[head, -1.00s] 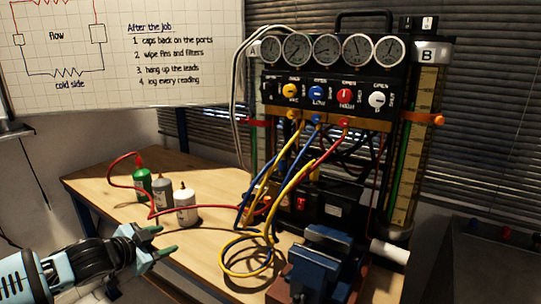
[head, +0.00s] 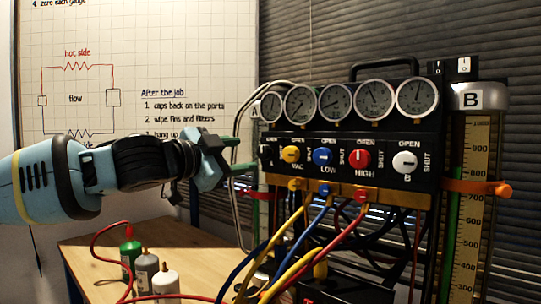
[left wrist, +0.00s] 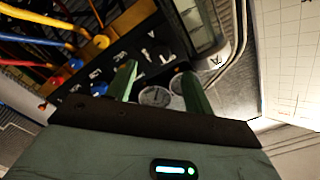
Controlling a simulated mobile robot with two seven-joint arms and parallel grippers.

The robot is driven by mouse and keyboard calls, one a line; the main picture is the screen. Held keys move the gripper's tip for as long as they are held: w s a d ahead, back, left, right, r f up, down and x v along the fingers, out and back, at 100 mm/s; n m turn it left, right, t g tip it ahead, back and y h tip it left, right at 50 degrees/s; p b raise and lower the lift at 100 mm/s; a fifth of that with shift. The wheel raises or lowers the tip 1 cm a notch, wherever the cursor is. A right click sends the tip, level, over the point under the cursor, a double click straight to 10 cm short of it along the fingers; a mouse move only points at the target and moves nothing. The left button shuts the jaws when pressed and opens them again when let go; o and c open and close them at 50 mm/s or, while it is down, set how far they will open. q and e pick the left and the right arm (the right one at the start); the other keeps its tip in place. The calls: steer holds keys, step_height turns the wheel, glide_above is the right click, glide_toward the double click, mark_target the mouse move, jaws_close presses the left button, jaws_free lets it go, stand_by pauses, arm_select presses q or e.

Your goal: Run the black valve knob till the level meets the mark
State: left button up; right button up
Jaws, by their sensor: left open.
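The black valve knob (head: 267,154) is at the left end of the valve row on the black panel (head: 330,142), left of the yellow knob. My left gripper (head: 246,178) is open, just left of and slightly below it, fingers pointing at the panel's left end. I cannot tell any contact. In the left wrist view the open fingers (left wrist: 158,70) reach over the panel's end. Column A's label (head: 255,110) shows, but its level and mark are mostly hidden behind the gripper and rig. Column B (head: 470,210) has a scale, a green strip and an orange clamp (head: 502,190).
Yellow, blue, red and white knobs (head: 405,162) continue the row under several gauges (head: 335,101). Hoses (head: 290,250) hang in front of the rig. Bottles (head: 146,270) stand on the wooden table (head: 85,255). A whiteboard (head: 200,60) is behind my arm.

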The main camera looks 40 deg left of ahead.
mark_target(262, 153)
arm_select(q)
steer(key=shift+w+d+b, duration=0.15)
steer(key=shift+w+b, duration=0.1)
steer(key=shift+w, duration=1.65)
steer(key=shift+w+d+b, duration=0.1)
steer(key=shift+w+b, duration=0.15)
steer(key=shift+w, duration=1.65)
steer(key=c, duration=1)
